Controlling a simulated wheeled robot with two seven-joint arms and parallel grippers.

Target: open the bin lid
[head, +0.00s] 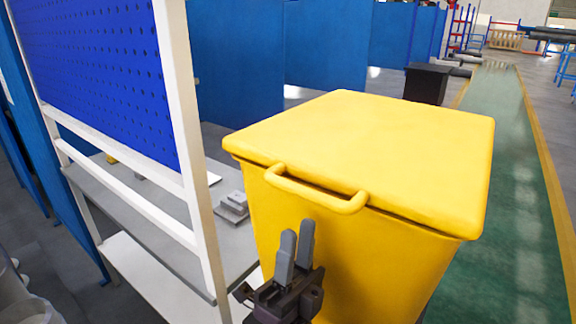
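The yellow bin (350,255) stands in the middle right of the head view. Its flat yellow lid (370,145) lies shut on top. A yellow bar handle (318,196) sticks out from the lid's front edge. My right gripper (295,240) points up in front of the bin's front wall, below the handle and apart from it. Its two grey fingers are close together, with at most a narrow gap; nothing shows between them. My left gripper is not in view.
A workbench (165,215) with a white frame and blue pegboard (95,70) stands close on the left. Grey metal parts (233,207) lie on it. Blue partitions (325,45) stand behind. A green floor lane (520,200) is clear to the right of the bin.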

